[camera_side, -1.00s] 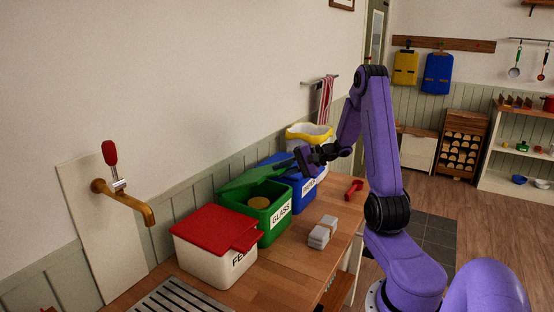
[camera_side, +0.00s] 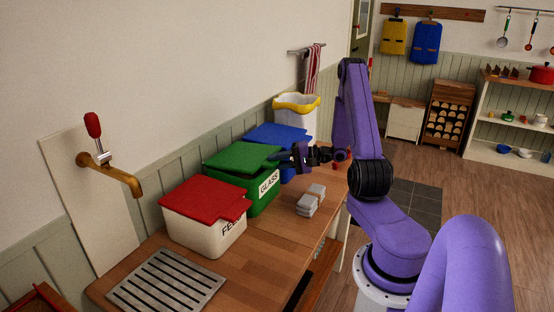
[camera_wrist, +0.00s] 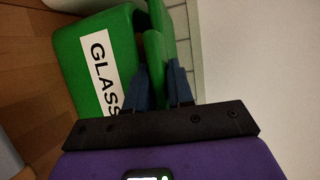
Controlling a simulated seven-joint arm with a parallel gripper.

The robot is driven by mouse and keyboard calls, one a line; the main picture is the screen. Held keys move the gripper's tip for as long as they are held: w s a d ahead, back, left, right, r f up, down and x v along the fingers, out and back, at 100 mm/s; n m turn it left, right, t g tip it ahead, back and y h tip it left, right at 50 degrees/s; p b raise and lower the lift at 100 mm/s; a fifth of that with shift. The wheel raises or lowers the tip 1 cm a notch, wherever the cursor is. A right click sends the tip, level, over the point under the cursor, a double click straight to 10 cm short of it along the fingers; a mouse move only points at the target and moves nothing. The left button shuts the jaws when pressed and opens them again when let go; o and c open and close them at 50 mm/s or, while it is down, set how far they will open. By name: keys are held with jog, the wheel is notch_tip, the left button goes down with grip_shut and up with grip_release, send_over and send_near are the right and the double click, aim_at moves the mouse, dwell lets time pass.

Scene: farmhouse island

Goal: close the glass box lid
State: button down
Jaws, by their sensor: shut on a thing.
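The green glass box (camera_side: 262,203) stands on the wooden counter, its white GLASS label facing outward. Its green lid (camera_side: 240,157) lies low over the box, close to level. In the wrist view a dark narrow gap shows between the lid (camera_wrist: 156,52) and the box (camera_wrist: 75,45), so the lid looks slightly raised. My gripper (camera_side: 283,157) is at the lid's right front edge. In the wrist view my blue fingers (camera_wrist: 158,82) stand on either side of the lid's edge, shut on it. The lid's far hinge side is hidden.
The cream box with a red lid (camera_side: 205,198) stands to the left. The blue-lidded box (camera_side: 275,136) and the white bin with a yellow rim (camera_side: 297,106) stand behind. Grey blocks (camera_side: 310,200) lie in front on the counter. A slatted metal rack (camera_side: 165,280) lies front left.

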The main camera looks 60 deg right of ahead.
jog(key=shift+f, duration=0.15)
jog(key=c, duration=1.1)
grip_release()
jog(key=v, duration=1.7)
jog(key=shift+s+d, duration=0.15)
